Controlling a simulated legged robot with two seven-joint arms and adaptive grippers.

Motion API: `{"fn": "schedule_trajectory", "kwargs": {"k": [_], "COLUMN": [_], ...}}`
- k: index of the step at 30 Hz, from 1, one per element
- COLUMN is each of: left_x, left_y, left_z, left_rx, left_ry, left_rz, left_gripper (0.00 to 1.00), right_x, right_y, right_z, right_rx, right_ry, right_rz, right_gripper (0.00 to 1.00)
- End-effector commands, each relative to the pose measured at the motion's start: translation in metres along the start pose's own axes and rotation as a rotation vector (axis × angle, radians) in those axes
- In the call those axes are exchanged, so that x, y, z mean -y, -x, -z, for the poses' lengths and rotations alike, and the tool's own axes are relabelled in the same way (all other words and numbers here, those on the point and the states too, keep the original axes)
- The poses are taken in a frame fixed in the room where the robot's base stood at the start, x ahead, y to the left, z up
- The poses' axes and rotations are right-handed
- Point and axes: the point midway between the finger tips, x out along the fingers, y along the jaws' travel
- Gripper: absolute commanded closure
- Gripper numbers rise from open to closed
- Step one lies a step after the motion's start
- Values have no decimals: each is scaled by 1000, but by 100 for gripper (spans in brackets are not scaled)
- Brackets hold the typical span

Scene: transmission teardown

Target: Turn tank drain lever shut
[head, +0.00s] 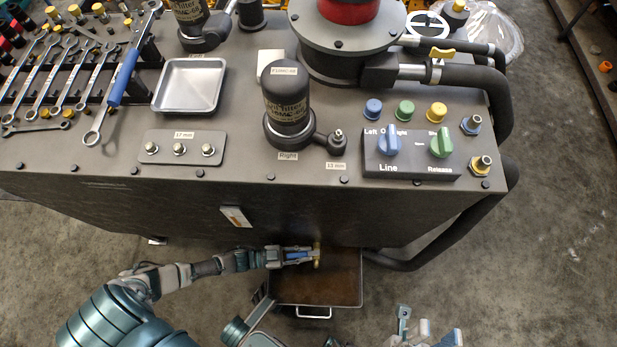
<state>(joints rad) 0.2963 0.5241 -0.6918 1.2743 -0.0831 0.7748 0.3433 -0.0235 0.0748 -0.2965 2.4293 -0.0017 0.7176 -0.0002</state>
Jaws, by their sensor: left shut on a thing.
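The tank drain valve (317,257) is a small brass part low at the front of the dark tank, above a pan. My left gripper (299,256) reaches in from the left and is shut on the drain lever, a blue piece beside the brass part. The fingers hide most of the lever, so its exact angle is hard to read. My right gripper (427,328) is at the bottom edge, right of the pan, away from the valve and partly cut off. I cannot tell its jaw state.
The brown-bottomed drain pan (345,303) with a front handle sits below the valve. The tank top (235,110) carries wrenches, a grey tray (190,108), filter canisters and a switch box (410,166). A black hose (440,243) curves down at right.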

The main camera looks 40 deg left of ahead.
Motion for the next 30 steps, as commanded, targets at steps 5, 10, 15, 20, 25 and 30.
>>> {"fn": "schedule_trajectory", "kwargs": {"k": [5, 10, 15, 20, 25, 30], "left_x": [1, 2, 3, 3, 2, 2], "left_y": [1, 2, 3, 3, 3, 6], "left_z": [1, 2, 2, 2, 2, 2], "left_rx": [-7, -7, -8, -10, -10, -9], "left_ry": [3, 2, 1, 2, 3, 3], "left_rz": [-11, -11, -10, -10, -11, -11], "left_gripper": [100, 100, 100, 56, 56, 56], "right_x": [1, 2, 2, 2, 2, 1], "right_y": [-1, -2, -4, -4, -4, -3], "right_z": [0, 1, 3, 4, 4, 4], "right_rx": [-3, -7, -13, -14, -14, -15], "right_ry": [-3, -7, -7, -7, -6, -2], "right_rz": [-1, -3, -3, -3, -3, -4], "right_gripper": [60, 60, 60, 60, 60, 60]}}
